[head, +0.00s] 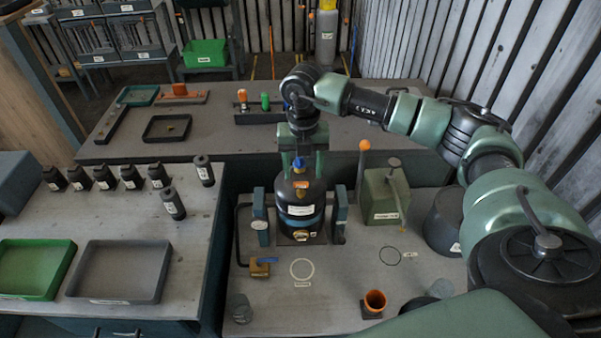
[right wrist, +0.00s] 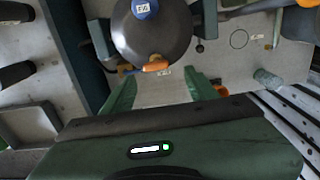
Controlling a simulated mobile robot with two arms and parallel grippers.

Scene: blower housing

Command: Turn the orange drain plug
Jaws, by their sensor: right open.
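The blower housing (head: 300,212) is a dark upright cylinder with a white label, held between two blue-grey uprights on the bench. The orange drain plug (head: 301,184) sits on its near side, below a blue cap. In the right wrist view the plug (right wrist: 155,67) is a short orange bar at the edge of the round dark housing (right wrist: 152,35). My right gripper (head: 302,168) points down over the housing. Its two green fingers (right wrist: 160,82) are apart, with the plug in the gap just beyond the tips. No contact is visible. My left gripper is not in view.
A green box (head: 385,198) with a lever and an orange-topped post stand right of the housing. An orange cup (head: 375,300) is near the front. Several black cylinders, a green tray (head: 68,268) and a grey tray (head: 160,280) are on the left bench.

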